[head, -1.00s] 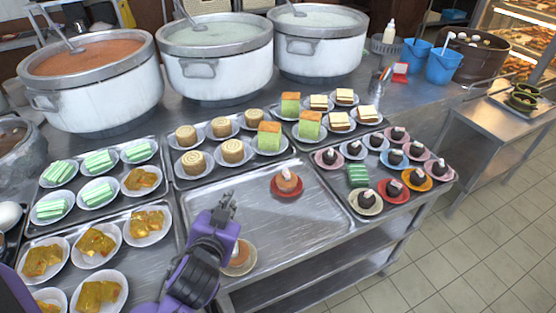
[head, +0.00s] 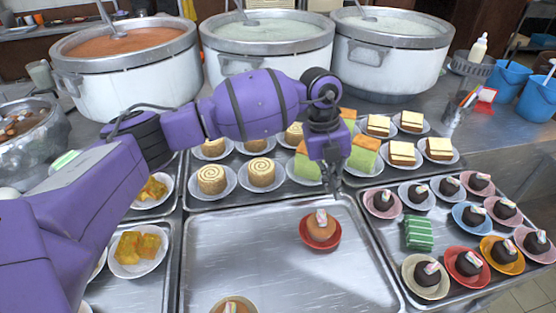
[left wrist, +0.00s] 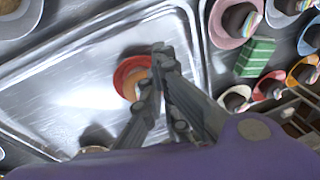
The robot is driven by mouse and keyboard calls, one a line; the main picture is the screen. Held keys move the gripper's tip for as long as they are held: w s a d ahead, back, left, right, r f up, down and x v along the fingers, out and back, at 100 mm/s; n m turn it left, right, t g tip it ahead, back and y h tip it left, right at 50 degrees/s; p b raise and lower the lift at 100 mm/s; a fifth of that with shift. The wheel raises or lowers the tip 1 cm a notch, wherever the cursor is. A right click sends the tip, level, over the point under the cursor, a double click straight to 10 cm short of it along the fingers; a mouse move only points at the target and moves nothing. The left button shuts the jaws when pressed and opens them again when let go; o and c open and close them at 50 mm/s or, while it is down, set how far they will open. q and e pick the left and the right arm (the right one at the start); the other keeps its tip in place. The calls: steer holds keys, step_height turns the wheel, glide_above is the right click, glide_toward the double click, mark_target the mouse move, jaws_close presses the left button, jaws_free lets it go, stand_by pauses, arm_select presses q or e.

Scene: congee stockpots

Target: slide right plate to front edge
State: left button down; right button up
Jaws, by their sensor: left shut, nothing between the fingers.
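The right plate is a small red plate (head: 322,244) with a brown-orange cake (head: 319,229) on it, standing on the bare metal tray (head: 250,245) toward its back right. The red plate also shows in the left wrist view (left wrist: 122,73), with the cake partly hidden behind my fingers. My left gripper (head: 334,185) points down just behind the plate, over the tray's back edge. Its fingers are shut and empty, and seem to be above the tray; contact with the plate cannot be told. My right gripper is not in view.
A second plated cake (head: 233,306) is cut off at the bottom of the head view, front left on the tray. Large stockpots (head: 265,62) stand behind. The tray's middle is clear.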

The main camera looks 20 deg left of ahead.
arm_select(q)
steer(key=w+a+r+n+y, duration=0.1)
steer(key=w+a+r+y, duration=0.15)
steer(key=a, duration=0.35)
step_height(320, 180, down, 10)
steer(key=shift+w+r, duration=0.15)
steer(key=s+d, duration=0.1)
steer(key=s+p, duration=0.1)
steer(key=shift+s+d+r, duration=0.2)
steer(key=shift+s+d, duration=0.1)
steer(key=shift+d, duration=0.05)
steer(key=shift+s+d, duration=0.15)
steer(key=shift+s, duration=0.1)
steer(key=shift+s+f, duration=0.1)
steer(key=shift+f, duration=0.1)
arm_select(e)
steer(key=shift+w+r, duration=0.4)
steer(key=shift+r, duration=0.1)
arm_select(q)
steer(key=shift+d, duration=0.1)
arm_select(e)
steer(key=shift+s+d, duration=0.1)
